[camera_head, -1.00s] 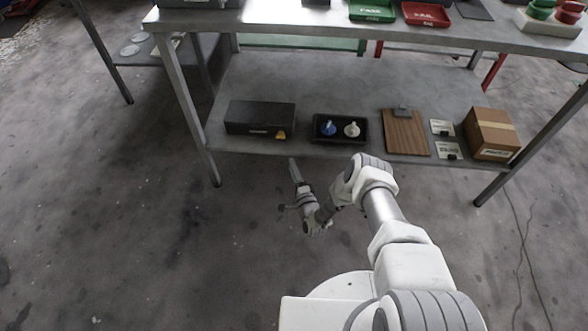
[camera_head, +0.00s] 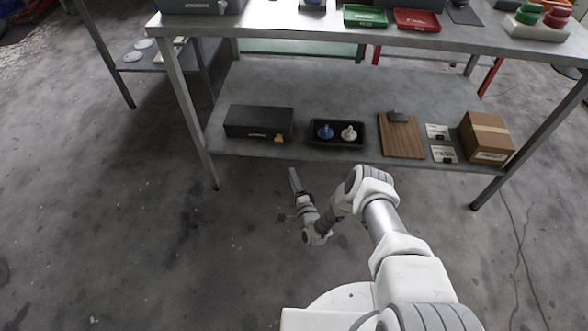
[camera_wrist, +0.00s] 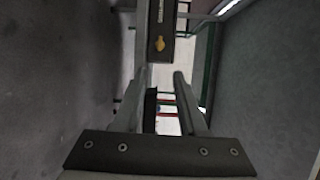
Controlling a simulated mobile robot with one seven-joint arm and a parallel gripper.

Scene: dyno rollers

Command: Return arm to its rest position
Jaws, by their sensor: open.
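My gripper (camera_head: 294,180) is in front of the table's lower shelf, beyond the shelf's front edge and over the floor. In the wrist view my gripper (camera_wrist: 163,75) shows its two fingers apart with nothing between them. My arm is bent, with the elbow raised to the right of the gripper. The gripper is apart from the shelf and from everything on it.
Green (camera_head: 365,16) and red trays (camera_head: 416,19) lie on top. Floor is clear at left.

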